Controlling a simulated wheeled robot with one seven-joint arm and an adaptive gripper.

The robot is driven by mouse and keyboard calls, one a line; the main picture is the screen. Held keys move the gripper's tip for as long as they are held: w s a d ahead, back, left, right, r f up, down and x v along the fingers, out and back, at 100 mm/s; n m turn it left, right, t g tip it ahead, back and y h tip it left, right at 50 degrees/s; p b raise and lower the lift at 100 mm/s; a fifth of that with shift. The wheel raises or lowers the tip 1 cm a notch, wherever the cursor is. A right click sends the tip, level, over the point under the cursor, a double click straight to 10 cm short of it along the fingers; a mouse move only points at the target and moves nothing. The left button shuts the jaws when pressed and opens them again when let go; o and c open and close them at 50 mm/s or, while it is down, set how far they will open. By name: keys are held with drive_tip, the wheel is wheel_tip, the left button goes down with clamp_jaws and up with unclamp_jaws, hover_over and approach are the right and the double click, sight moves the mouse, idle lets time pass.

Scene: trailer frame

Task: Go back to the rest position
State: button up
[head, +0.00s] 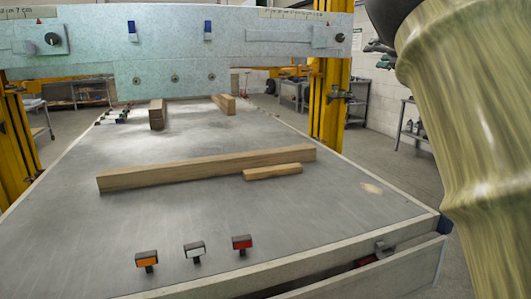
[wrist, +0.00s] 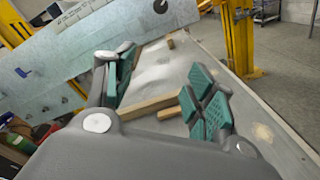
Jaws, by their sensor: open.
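My gripper (wrist: 160,90) shows in the wrist view with its two green-padded fingers wide apart and nothing between them. It is above the grey table (head: 190,230), and wooden beams show beyond and between the fingers. In the head view my arm fills the right edge, and the gripper itself is out of that picture.
A long wooden beam (head: 205,168) and a short block (head: 272,172) lie mid-table. More blocks (head: 157,114) lie farther back. Orange, white and red-topped pieces (head: 242,243) stand near the front edge. A pale panel (head: 180,50) and yellow posts (head: 330,100) stand behind.

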wheel_tip(320, 180, down, 33)
drive_tip(key=d+m+g+h+p, duration=0.2)
drive_tip(key=m+h, duration=0.1)
drive_tip(key=m, duration=0.7)
drive_tip(key=s+a+f+m+g+h+p, duration=0.15)
drive_tip(key=s+f+m, duration=0.5)
drive_tip(key=f, duration=0.85)
drive_tip(key=s+a+f+m+g+h, duration=0.1)
drive_tip(key=s+f+m+g, duration=0.15)
drive_tip(key=s+f, duration=0.9)
drive_tip(key=s+a+f+m+g+p, duration=0.1)
drive_tip(key=s+a+f+m+g, duration=0.2)
drive_tip(key=s+f, duration=0.7)
drive_tip(key=s+a+f+m+g+p, duration=0.15)
drive_tip(key=s+f+m, duration=0.25)
drive_tip(key=s+f, duration=0.6)
drive_tip(key=s+a+f+m+g, duration=0.1)
drive_tip(key=s+a+m+g, duration=0.1)
drive_tip(key=s, duration=0.8)
drive_tip(key=s+a+f+m+g+p, duration=0.1)
drive_tip(key=s+a+m+g, duration=0.1)
drive_tip(key=s, duration=0.8)
drive_tip(key=s+a+f+m+g, duration=0.1)
drive_tip(key=s+a, duration=0.3)
drive_tip(key=s, duration=0.7)
drive_tip(key=shift+a+f+m+g, duration=0.25)
drive_tip(key=shift+a+m+g, duration=0.05)
drive_tip(key=shift+m+g, duration=0.35)
